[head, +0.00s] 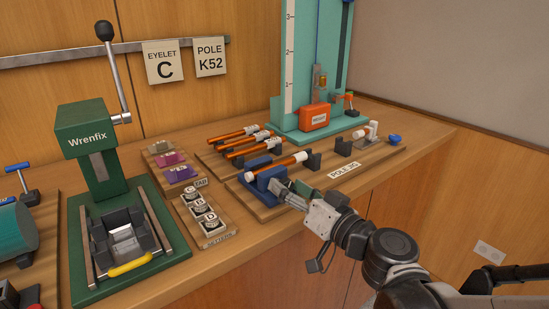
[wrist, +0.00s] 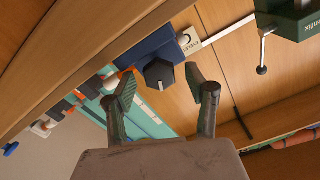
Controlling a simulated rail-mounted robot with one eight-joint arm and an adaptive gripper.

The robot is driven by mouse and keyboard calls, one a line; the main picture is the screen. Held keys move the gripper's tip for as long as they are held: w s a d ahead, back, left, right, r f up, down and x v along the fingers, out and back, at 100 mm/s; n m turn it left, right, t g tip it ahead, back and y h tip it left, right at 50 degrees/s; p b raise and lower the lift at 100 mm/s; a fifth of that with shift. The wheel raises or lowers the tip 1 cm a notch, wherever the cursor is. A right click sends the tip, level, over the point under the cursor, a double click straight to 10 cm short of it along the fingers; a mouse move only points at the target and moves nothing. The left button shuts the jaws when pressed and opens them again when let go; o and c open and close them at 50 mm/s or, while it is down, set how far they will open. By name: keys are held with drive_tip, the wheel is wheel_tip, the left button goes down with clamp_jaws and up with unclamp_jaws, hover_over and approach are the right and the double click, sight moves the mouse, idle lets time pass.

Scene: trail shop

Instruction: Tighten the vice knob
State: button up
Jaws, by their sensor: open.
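The vice is a blue block (head: 262,171) on the wooden pole stand, with an orange and white pole (head: 290,160) lying through it. Its dark six-sided knob (wrist: 160,75) with a white line shows in the wrist view on the blue body (wrist: 150,48). In the head view my gripper hides the knob. My gripper (head: 283,190) is at the front of the vice. In the wrist view its two fingers (wrist: 161,78) are spread, one on each side of the knob, with gaps on both sides. I cannot tell how deep the knob sits between them.
A green Wrenfix press (head: 88,128) stands at the left. A tray of eyelets (head: 204,218) lies left of the vice. More orange poles (head: 245,147) lie behind it, with a teal measuring stand (head: 290,60) at the back. The space in front of the bench is free.

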drive_tip(key=v, duration=1.1)
drive_tip(key=shift+d, duration=0.1)
drive_tip(key=shift+o, duration=0.2)
